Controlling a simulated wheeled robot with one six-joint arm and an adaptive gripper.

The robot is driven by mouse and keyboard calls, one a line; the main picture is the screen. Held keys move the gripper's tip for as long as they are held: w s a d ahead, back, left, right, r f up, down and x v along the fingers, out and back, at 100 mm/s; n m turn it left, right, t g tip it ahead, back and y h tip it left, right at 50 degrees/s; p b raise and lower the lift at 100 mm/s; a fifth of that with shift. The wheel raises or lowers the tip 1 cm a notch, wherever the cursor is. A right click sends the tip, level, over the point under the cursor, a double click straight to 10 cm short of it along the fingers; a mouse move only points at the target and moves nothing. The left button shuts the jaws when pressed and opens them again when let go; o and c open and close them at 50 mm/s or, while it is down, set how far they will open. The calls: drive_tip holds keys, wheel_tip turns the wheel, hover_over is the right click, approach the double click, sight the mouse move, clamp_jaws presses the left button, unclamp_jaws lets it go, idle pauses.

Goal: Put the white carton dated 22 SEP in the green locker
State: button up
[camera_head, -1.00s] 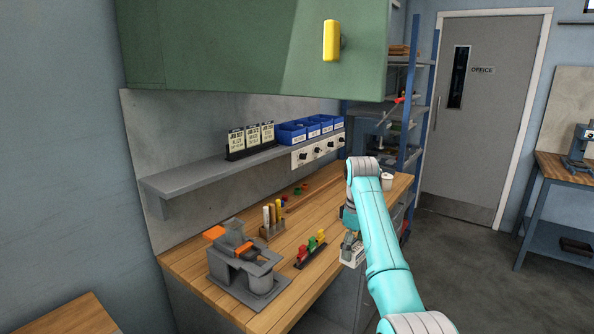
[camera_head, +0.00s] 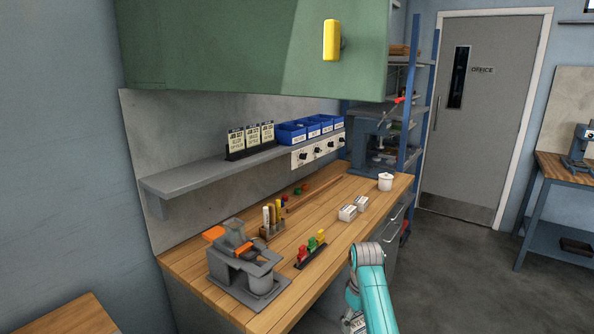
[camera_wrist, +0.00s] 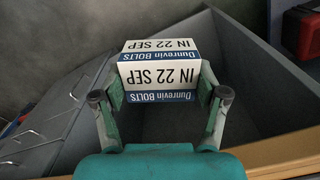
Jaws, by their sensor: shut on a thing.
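The white carton with blue bands (camera_wrist: 160,62) reads "Dunrevin BOLTS" and "IN 22 SEP", upside down in the wrist view. My gripper (camera_wrist: 160,97) is shut on it, one finger on each side. In the head view my gripper is low in front of the bench's front edge, and a bit of the carton (camera_head: 355,325) shows at the bottom of the picture. The green locker (camera_head: 230,50) hangs above the bench; its front with a yellow handle (camera_head: 331,40) looks shut. Its inside is hidden.
Two white cartons (camera_head: 347,213) stand on the wooden bench (camera_head: 325,225) beside a white pot (camera_head: 385,181). A grey fixture (camera_head: 250,270) and a rack with coloured pieces (camera_head: 311,250) stand nearer. A grey-walled open space (camera_wrist: 250,75) lies below the held carton.

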drive_tip(key=s+d+f+m, duration=0.1)
drive_tip(key=s+f+m, duration=0.4)
drive_tip(key=s+f, duration=1.5)
drive_tip(key=s, duration=0.2)
drive_tip(key=shift+s+d+m, duration=0.25)
drive_tip(key=shift+s+m, duration=0.1)
drive_tip(key=shift+m, duration=0.05)
